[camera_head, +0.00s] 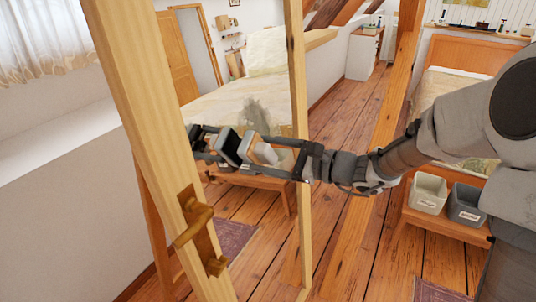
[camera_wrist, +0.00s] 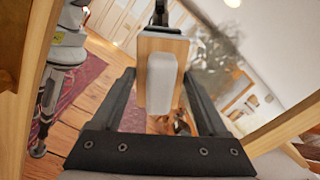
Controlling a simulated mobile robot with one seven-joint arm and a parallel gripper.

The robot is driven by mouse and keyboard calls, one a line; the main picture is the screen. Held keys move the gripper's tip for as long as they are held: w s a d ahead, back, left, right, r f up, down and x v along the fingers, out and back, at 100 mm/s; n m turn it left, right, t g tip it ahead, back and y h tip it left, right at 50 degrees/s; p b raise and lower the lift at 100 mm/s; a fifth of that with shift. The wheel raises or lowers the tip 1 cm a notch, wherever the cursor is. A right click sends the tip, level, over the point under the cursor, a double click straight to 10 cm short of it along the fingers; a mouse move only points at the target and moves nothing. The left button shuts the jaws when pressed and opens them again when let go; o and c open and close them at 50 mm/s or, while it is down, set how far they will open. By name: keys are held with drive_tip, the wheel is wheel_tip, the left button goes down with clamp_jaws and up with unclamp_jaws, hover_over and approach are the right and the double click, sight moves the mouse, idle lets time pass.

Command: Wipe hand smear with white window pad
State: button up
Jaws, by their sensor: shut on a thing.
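My gripper (camera_head: 283,155) is shut on the window pad (camera_head: 249,147), a pale wooden block with a white grip. In the wrist view the pad (camera_wrist: 160,82) sits between my dark fingers, white grip towards me. The pad is close to the glass, its face turned to it; I cannot tell whether it touches. The hand smear (camera_head: 256,112) is a grey blotch on the pane, just above the pad in the head view. In the wrist view the smear (camera_wrist: 213,62) lies right of the pad.
The pane stands in a wooden frame (camera_head: 142,120) with a brass handle (camera_head: 198,222). The glass mirrors my arm and the room. A low wooden bench (camera_head: 445,225) at right bears a white bin (camera_head: 428,194) and a grey bin (camera_head: 467,207). A timber post (camera_head: 385,95) stands behind my arm.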

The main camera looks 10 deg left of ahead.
drive_tip(key=shift+b+x, duration=0.35)
drive_tip(key=shift+x, duration=0.6)
idle(0.3)
drive_tip(key=shift+w+d, duration=0.35)
drive_tip(key=shift+w, duration=0.45)
drive_tip(key=shift+w+d, duration=0.35)
drive_tip(key=shift+w, duration=0.5)
